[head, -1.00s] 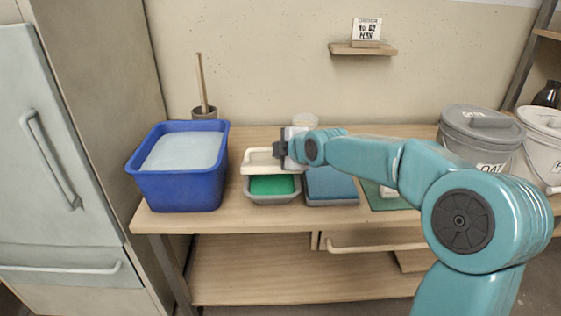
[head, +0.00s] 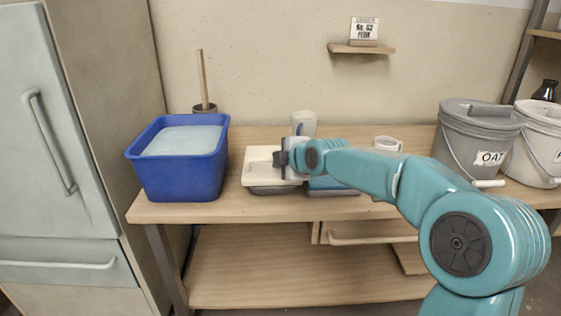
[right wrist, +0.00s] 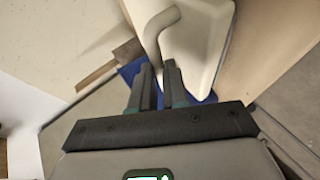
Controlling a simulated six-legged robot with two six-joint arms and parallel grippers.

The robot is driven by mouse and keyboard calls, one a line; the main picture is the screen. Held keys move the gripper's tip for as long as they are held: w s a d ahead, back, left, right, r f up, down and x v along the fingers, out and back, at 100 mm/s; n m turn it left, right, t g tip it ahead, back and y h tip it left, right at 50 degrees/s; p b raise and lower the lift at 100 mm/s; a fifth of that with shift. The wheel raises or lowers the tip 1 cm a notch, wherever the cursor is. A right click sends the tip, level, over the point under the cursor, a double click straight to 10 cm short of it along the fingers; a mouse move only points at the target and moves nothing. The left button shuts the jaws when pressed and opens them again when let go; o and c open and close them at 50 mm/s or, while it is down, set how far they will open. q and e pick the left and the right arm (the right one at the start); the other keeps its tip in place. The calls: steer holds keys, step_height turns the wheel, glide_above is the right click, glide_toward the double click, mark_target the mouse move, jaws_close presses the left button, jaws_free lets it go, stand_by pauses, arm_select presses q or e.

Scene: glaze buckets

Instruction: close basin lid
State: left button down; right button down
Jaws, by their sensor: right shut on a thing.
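The cream basin lid (head: 258,172) lies over the small grey basin (head: 273,189) on the wooden table. Only the basin's front rim shows, and its green inside is hidden. The lid looks about level, but I cannot tell if it is fully seated. My right gripper (head: 281,158) is shut on the lid at its right side. In the right wrist view the gripper (right wrist: 158,75) is at the lid (right wrist: 202,40), by its raised handle (right wrist: 157,28). My left gripper is not in view.
A blue tub (head: 185,165) of pale liquid stands left of the basin. A blue-topped tray (head: 328,186) sits right of it, partly under my arm. A white cup (head: 303,122) and a mug (head: 388,143) stand behind. Grey (head: 478,140) and white (head: 540,140) buckets stand at right.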

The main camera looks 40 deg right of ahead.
steer(key=shift+s+a+f, duration=0.15)
steer(key=shift+f, duration=0.75)
steer(key=c, duration=1.4)
jaws_free()
steer(key=shift+r, duration=0.1)
steer(key=r+p+v, duration=0.1)
steer(key=p+v, duration=0.1)
steer(key=v, duration=1.4)
steer(key=shift+r+p, duration=0.15)
steer(key=shift+p, duration=0.2)
steer(key=shift+s, duration=0.1)
